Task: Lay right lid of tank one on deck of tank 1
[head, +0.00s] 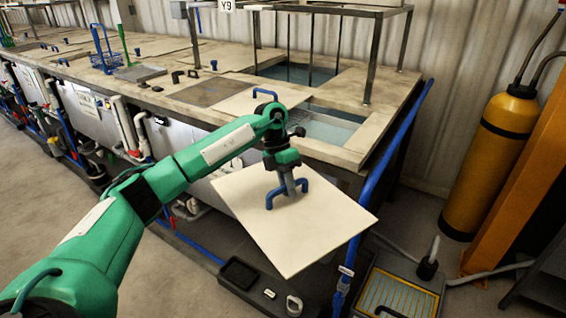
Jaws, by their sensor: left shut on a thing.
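A cream square lid (305,235) with a blue handle (270,197) hangs tilted in front of the tank's front edge. My left gripper (288,188) is shut on this handle and holds the lid in the air. Behind it is the tank's beige deck (345,157), with an uncovered opening showing water (325,130). A second cream lid (240,103) with a blue handle lies on the deck left of that opening. Which tank is numbered one cannot be read. My right gripper is not in view.
A dark metal frame (404,40) stands over the back of the deck, above another open bath (295,73). A grey plate (208,92) lies on the deck to the left. A blue pipe (385,178) runs along the right end. A yellow cylinder (500,145) stands at the right.

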